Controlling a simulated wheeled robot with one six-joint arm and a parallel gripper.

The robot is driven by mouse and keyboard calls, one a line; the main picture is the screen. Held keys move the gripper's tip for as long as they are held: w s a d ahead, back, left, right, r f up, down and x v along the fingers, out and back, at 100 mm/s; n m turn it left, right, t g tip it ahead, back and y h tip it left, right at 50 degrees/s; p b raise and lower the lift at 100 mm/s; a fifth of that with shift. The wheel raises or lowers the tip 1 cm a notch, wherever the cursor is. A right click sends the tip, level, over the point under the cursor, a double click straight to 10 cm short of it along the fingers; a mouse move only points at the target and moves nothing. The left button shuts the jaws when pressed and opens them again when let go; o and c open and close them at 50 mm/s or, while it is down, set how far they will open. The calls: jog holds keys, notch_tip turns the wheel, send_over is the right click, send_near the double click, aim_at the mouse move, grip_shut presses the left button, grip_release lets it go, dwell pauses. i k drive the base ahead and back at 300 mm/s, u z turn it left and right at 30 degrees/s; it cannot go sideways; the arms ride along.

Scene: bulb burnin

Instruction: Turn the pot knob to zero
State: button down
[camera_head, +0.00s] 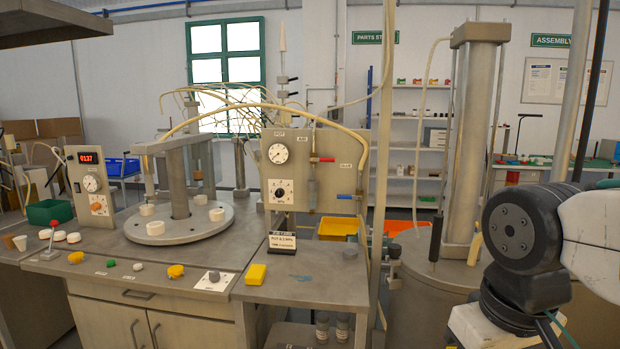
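A beige upright panel (318,195) stands at the centre of the bench and carries a label that seems to read POT above a round white gauge (278,153). Below the gauge is a black knob on a white square dial plate (280,191), likely the pot knob. Its pointer setting is too small to read. My gripper is not in view; only part of my arm shows at the right edge, well apart from the panel.
A red-handled valve (321,160) and a blue-handled valve (346,197) sit on the same panel. A small sign (282,241) stands below the knob. A yellow block (256,274) lies on the bench. A tall metal cylinder (468,150) stands between panel and arm.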

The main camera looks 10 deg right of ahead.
aim_at(280, 192)
jog(key=u, duration=0.25)
jog(key=k, duration=0.35)
jog(key=u, duration=1.05)
jog(key=k, duration=1)
jog(key=u, duration=0.75)
jog(key=i, duration=1.35)
jog(key=z, duration=0.6)
jog(key=i, duration=1.35)
jog(key=z, duration=1.4)
jog(key=i, duration=0.95)
jog(key=z, duration=0.7)
